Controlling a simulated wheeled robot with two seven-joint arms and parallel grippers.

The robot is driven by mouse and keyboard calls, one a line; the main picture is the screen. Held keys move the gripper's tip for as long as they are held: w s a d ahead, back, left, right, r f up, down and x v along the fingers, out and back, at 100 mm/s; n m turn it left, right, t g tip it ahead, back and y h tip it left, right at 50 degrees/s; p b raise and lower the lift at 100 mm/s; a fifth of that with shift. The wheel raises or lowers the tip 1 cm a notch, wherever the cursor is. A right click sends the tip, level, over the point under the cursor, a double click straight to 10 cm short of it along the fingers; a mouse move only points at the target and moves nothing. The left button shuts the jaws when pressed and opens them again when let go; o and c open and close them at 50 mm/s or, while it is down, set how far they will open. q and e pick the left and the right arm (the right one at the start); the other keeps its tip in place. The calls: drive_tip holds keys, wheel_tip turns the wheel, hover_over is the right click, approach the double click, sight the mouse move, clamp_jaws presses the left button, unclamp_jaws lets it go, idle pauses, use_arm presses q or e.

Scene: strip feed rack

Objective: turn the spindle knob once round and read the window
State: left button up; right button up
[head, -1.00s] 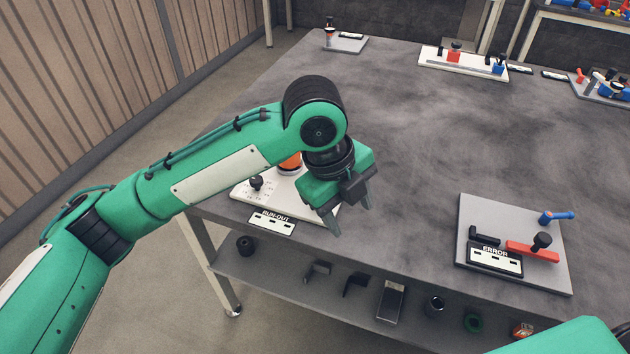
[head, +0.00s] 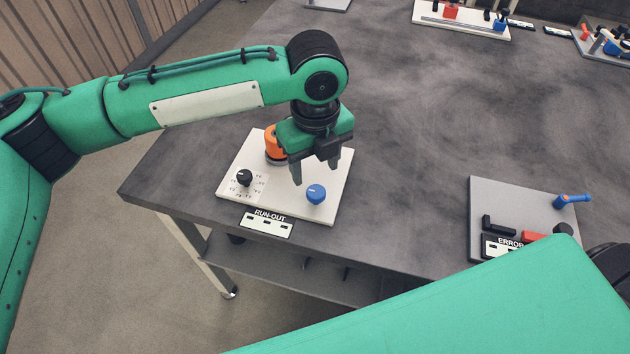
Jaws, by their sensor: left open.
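A white board (head: 296,208) on the near left of the table carries a blue knob (head: 316,194), a black knob (head: 244,177) ringed by small printed marks, and an orange round part (head: 273,143). No label tells me which knob is the spindle knob. My left gripper (head: 316,173) points down with its fingers apart and empty, just above and behind the blue knob in the picture. Part of the orange part is hidden behind the gripper, and I cannot make out a reading window on it. My right gripper is outside the picture.
A RUN-OUT plate (head: 267,223) with dark slots lies at the table's front edge. A grey board (head: 490,196) with an ERROR plate (head: 502,246) stands at right, partly hidden by my other arm. The middle of the table (head: 410,130) is clear.

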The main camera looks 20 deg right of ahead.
sight(316, 191)
use_arm(q)
wheel_tip(316, 191, down, 6)
drive_tip(key=shift+s+f, duration=0.1)
drive_tip(key=shift+s, duration=0.05)
drive_tip(key=shift+c, duration=0.4)
drive_tip(key=c, duration=0.9)
